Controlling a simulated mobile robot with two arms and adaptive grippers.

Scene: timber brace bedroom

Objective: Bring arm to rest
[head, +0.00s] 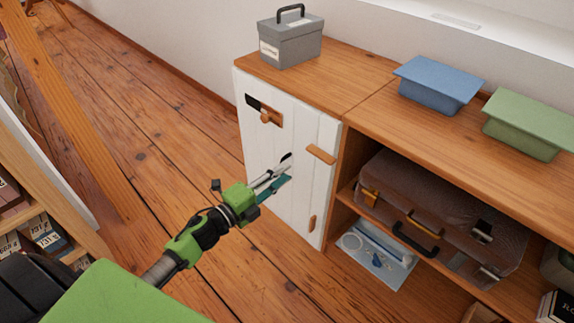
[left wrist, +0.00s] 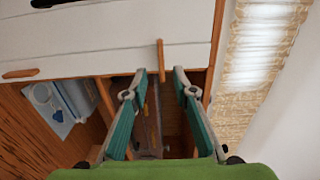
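My left gripper (head: 280,174) reaches in from the lower left, in front of the white cabinet door (head: 282,150). In the left wrist view the two teal-padded fingers of this gripper (left wrist: 160,72) are apart, with nothing held between them. The door's wooden handle (head: 321,154) is right of the fingertips in the head view; in the left wrist view the handle (left wrist: 160,62) shows beyond and between the tips. I cannot tell any contact. My right gripper is not in view.
A grey toolbox (head: 291,40), a blue box (head: 438,84) and a green box (head: 527,124) stand on the cabinet top. A brown suitcase (head: 440,215) lies in the open shelf. A wooden shelf (head: 40,200) stands at the left. The plank floor (head: 150,110) between is clear.

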